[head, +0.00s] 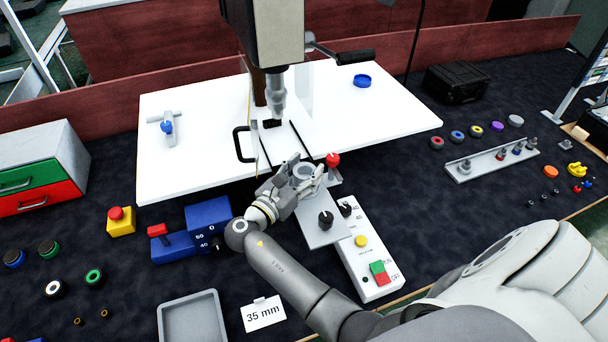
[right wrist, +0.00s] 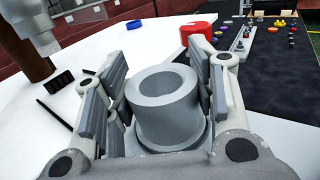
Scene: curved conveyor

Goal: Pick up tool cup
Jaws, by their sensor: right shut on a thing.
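The tool cup (head: 303,171) is a grey, thick-walled round cup, upright with its open top showing. It fills the middle of the right wrist view (right wrist: 165,120). My right gripper (head: 298,182) is shut on it, with finger pads on both sides of the cup in the right wrist view (right wrist: 160,92). A wider grey rim shows at the cup's foot; whether it rests on something is hidden. My left gripper is not in view.
A drill-like spindle (head: 277,100) hangs over the white table (head: 190,110), just behind my right gripper. A red knob (head: 332,159) stands close to the right of the cup. A control box (head: 365,270) and blue unit (head: 208,217) flank my arm. A grey tray (head: 192,296) lies in front.

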